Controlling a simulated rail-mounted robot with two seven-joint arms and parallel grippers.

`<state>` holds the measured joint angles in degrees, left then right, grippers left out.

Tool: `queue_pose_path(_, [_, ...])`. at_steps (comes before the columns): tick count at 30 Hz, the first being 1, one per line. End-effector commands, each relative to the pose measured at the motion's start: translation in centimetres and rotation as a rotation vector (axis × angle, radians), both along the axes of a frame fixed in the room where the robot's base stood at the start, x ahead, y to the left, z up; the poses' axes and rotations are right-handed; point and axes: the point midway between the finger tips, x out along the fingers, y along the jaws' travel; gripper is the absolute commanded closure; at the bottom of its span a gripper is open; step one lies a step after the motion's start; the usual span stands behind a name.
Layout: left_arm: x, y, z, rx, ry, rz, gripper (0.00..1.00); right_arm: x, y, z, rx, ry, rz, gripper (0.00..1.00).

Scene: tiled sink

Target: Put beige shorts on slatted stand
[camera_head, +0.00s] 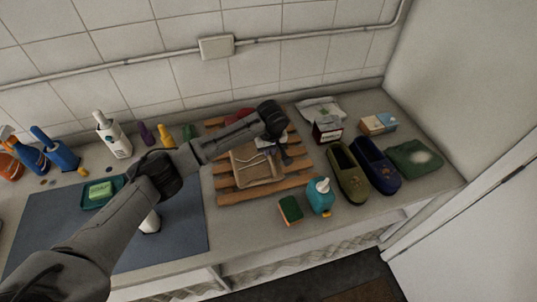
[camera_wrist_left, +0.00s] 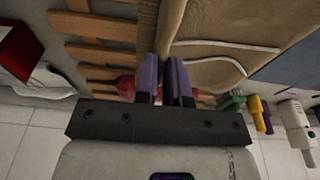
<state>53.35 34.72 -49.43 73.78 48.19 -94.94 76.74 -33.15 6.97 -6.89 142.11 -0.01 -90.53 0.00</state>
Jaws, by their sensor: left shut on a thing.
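The beige shorts (camera_head: 262,174) lie folded over the middle of the wooden slatted stand (camera_head: 245,195), with a pale drawstring showing. In the left wrist view, the shorts (camera_wrist_left: 230,35) fill the upper middle and the stand's slats (camera_wrist_left: 100,28) show to their left. My left gripper (camera_head: 285,157) is shut on the edge of the shorts at their right side, low over the stand. Its purple fingers (camera_wrist_left: 166,75) are close together at the cloth. Whether the shorts rest fully on the slats is hard to tell. My right gripper is not in view.
A green-and-orange sponge (camera_head: 290,210) lies in front. A red item (camera_head: 238,115) is at the stand's back. Bottles crowd the back left.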

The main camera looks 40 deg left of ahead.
Motion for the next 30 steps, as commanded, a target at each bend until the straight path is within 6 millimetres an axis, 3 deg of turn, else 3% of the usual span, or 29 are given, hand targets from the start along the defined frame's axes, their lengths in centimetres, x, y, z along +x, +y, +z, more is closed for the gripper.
queue_pose_path(9, [0.0, 0.0, -3.3, 0.0, 0.002, -0.001, 1.0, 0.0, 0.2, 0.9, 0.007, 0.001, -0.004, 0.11])
queue_pose_path(24, [0.0, 0.0, -4.0, 0.001, 0.001, -0.001, 1.0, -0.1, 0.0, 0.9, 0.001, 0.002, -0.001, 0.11])
queue_pose_path(25, [0.0, 0.0, -4.0, 0.001, -0.001, -0.001, 0.86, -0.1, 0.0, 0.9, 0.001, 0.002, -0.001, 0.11])
queue_pose_path(30, [0.0, 0.0, -3.9, 0.0, 0.0, -0.001, 0.7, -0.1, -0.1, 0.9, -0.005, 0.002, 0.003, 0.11])
